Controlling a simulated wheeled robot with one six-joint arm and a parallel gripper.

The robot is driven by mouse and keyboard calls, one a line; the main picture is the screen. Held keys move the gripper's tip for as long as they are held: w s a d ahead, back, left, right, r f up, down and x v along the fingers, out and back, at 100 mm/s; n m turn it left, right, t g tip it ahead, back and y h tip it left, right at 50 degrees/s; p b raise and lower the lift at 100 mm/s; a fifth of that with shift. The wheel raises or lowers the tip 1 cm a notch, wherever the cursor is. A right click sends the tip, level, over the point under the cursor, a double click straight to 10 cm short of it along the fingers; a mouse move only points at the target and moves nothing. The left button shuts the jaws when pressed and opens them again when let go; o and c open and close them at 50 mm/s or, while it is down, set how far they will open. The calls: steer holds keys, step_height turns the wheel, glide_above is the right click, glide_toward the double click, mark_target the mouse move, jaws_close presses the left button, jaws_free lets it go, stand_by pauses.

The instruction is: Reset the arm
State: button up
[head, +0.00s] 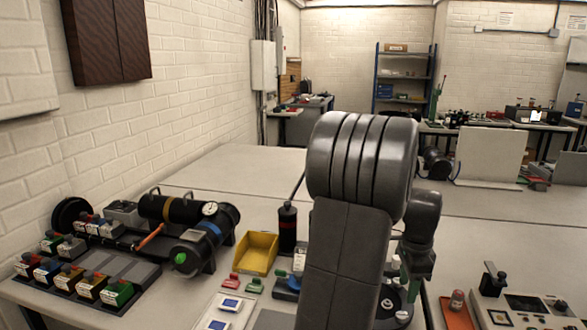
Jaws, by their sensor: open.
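My arm rises through the middle of the head view, and its large grey links block much of the table behind. My gripper (414,287) points down at the right of the arm, above the table, small and partly hidden; I see nothing held in it.
A yellow bin (257,253) and a black bottle (287,228) stand left of my arm. Several small coloured blocks sit in a grey rack (128,268) at the left. A control box (520,312) and a red tray (455,318) are at the right.

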step_height(320, 180, up, 6)
glide_above(401, 316)
step_height(401, 316, down, 14)
steer(key=shift+w+d+f, duration=0.1)
steer(key=shift+w+f, duration=0.05)
steer(key=shift+f, duration=0.05)
steer(key=n, duration=0.5)
steer(key=shift+n, duration=0.4)
steer(key=n, duration=0.5)
steer(key=shift+b, duration=0.4)
steer(key=n, duration=0.6)
steer(key=n+b, duration=0.1)
steer(key=n, duration=0.3)
steer(key=shift+r+n, duration=0.1)
steer(key=shift+n, duration=0.3)
